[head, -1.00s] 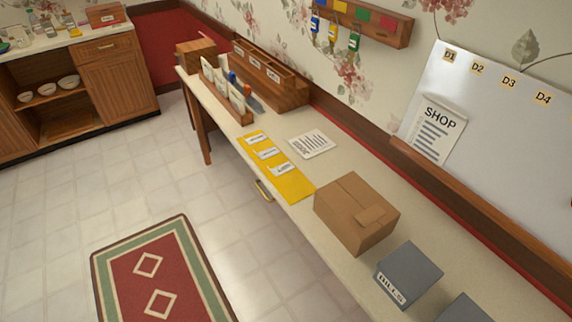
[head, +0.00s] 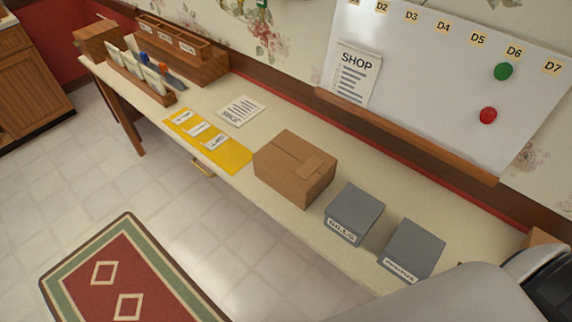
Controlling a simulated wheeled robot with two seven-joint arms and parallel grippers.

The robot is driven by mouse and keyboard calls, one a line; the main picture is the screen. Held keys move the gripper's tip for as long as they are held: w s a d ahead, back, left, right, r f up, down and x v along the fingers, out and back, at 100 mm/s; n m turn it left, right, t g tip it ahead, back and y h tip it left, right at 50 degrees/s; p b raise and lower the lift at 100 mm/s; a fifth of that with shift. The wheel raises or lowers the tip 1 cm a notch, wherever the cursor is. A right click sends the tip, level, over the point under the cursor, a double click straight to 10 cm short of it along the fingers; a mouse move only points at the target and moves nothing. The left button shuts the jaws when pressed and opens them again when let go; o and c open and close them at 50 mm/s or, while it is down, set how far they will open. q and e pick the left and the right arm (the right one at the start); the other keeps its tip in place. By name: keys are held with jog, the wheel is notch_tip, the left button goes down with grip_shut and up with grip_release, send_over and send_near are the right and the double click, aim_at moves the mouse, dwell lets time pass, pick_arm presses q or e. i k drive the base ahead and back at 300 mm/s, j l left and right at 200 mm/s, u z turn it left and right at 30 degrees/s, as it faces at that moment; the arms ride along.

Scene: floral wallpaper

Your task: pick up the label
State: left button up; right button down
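Several small white labels lie in a row on a yellow mat (head: 234,158) on the long desk; one is the label nearest the cardboard box (head: 216,141), one is the middle label (head: 198,129), one is the far label (head: 182,117). Their print is too small to read. Grey boxes on the desk carry white labels too, one reading BILLS (head: 340,232). Neither gripper shows; a grey arm part of mine fills the lower right corner.
A brown cardboard box (head: 294,168) stands beside the yellow mat. Two grey boxes (head: 358,209) (head: 416,247) stand further right. A printed sheet (head: 240,110) lies behind the mat. Wooden organizers (head: 184,60) stand at the far left. A whiteboard (head: 420,75) hangs behind.

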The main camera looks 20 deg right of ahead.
aim_at(198, 129)
jog(key=i+z, duration=0.1)
jog(key=z, duration=0.75)
jog(key=i+j+z, duration=0.25)
jog(key=j, duration=0.15)
jog(key=j+z, duration=0.3)
jog(key=i+j+z, duration=0.25)
jog(key=j, duration=0.3)
jog(key=j+z, duration=0.3)
jog(key=k+j, duration=0.05)
jog(key=j, duration=0.05)
